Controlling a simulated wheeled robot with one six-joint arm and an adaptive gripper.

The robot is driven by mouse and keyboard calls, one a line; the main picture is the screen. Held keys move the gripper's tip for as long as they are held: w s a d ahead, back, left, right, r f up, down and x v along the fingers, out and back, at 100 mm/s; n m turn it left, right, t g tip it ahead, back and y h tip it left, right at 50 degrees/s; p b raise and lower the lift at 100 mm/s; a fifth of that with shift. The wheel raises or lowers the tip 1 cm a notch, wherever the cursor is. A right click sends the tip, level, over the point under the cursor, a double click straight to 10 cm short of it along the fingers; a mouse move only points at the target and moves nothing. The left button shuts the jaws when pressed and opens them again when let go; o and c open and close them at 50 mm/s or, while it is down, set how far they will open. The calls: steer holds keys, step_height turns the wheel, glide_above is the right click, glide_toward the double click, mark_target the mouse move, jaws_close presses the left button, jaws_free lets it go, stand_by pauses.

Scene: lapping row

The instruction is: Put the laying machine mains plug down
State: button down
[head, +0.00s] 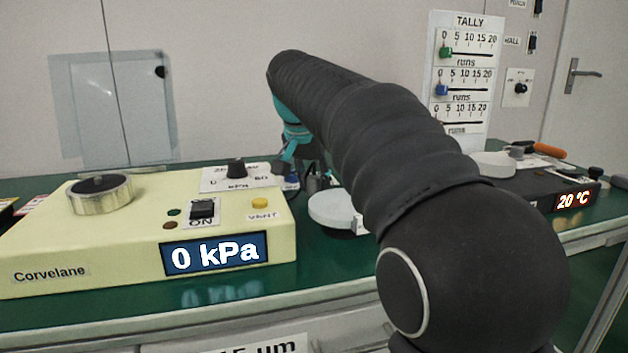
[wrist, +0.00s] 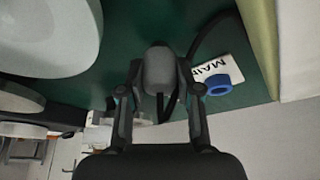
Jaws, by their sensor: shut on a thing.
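The mains plug (wrist: 159,68) is a grey, rounded block in the middle of the wrist view, with a dark cable beside it. My gripper (wrist: 159,92) is shut on it, with one finger at each side. The green bench top (wrist: 125,35) shows behind the plug; I cannot tell whether the plug touches it. In the head view my arm reaches over the bench, and the plug cannot be made out there. The cream Corvelane machine (head: 120,240) stands at the left and reads 0 kPa.
A white label starting "MAI" (wrist: 235,68) and a blue ring (wrist: 218,84) lie close beside the plug. A pale round disc (head: 333,208) stands right of the cream machine. A dark unit (head: 540,190) reading 20 °C is at the right. A tally board (head: 465,75) is behind.

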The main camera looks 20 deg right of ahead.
steer(key=c, duration=0.8)
jaws_free()
steer(key=shift+r, duration=0.25)
steer(key=p+v, duration=0.3)
steer(key=v, duration=0.8)
steer(key=shift+s+a+r, duration=0.15)
steer(key=shift+s+r, duration=0.05)
steer(key=shift+r, duration=0.15)
steer(key=shift+s, duration=0.1)
